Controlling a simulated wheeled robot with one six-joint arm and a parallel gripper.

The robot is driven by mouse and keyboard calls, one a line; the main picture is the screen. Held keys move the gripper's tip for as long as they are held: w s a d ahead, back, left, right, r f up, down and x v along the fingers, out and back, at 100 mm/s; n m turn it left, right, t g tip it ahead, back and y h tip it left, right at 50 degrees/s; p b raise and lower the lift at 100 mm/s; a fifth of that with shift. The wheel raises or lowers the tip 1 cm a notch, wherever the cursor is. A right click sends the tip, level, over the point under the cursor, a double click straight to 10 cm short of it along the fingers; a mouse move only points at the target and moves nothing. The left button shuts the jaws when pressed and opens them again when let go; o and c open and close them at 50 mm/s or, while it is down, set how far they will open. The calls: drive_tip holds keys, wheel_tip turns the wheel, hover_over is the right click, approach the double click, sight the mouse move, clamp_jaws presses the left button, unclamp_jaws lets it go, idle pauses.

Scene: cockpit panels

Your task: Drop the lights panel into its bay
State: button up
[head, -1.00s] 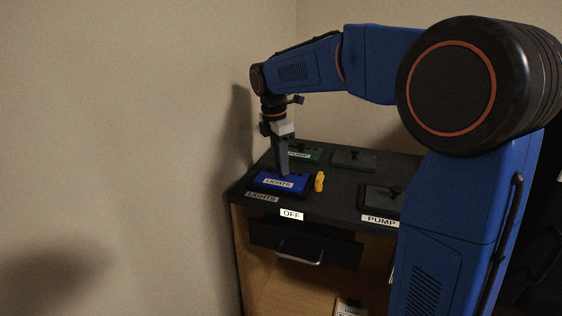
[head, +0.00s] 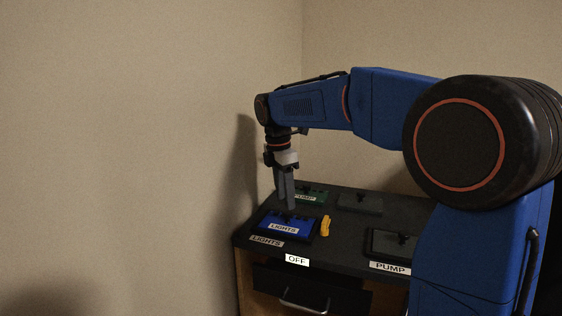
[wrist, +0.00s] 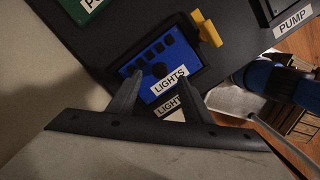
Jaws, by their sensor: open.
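The blue lights panel (head: 274,221) lies in a black-framed bay on the dark console top, with a white LIGHTS label on its face. It looks level within the frame, though I cannot tell if it is fully flush. In the wrist view the panel (wrist: 150,62) shows dark buttons and a dark knob between the fingers. My gripper (head: 289,209) points down just above the panel's knob. In the wrist view my gripper (wrist: 164,82) has its fingers apart with nothing held between them.
A yellow lever (head: 325,226) stands right of the bay. A green PUMP panel (head: 312,198) lies behind it. A black panel with a knob (head: 360,203) is at the back right; the PUMP-labelled bay (head: 388,243) is at the right front. A wall is close on the left.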

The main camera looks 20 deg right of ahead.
wheel_tip(320, 180, up, 13)
drive_tip(key=a, duration=0.1)
drive_tip(key=shift+s+a, duration=0.15)
drive_tip(key=shift+a, duration=0.15)
drive_tip(key=s+d+f+m+t+y, duration=0.1)
drive_tip(key=s+d+f+m, duration=0.3)
drive_tip(key=s, duration=0.5)
drive_tip(key=s+d+f+m+t, duration=0.1)
drive_tip(key=s+d+f+m, duration=0.2)
drive_tip(key=s+f+m, duration=0.45)
drive_tip(key=s+d+f+m+t, duration=0.2)
drive_tip(key=s+f+m, duration=0.6)
drive_tip(key=s+f, duration=0.6)
drive_tip(key=s, duration=0.2)
drive_tip(key=shift+s+f+t, duration=0.3)
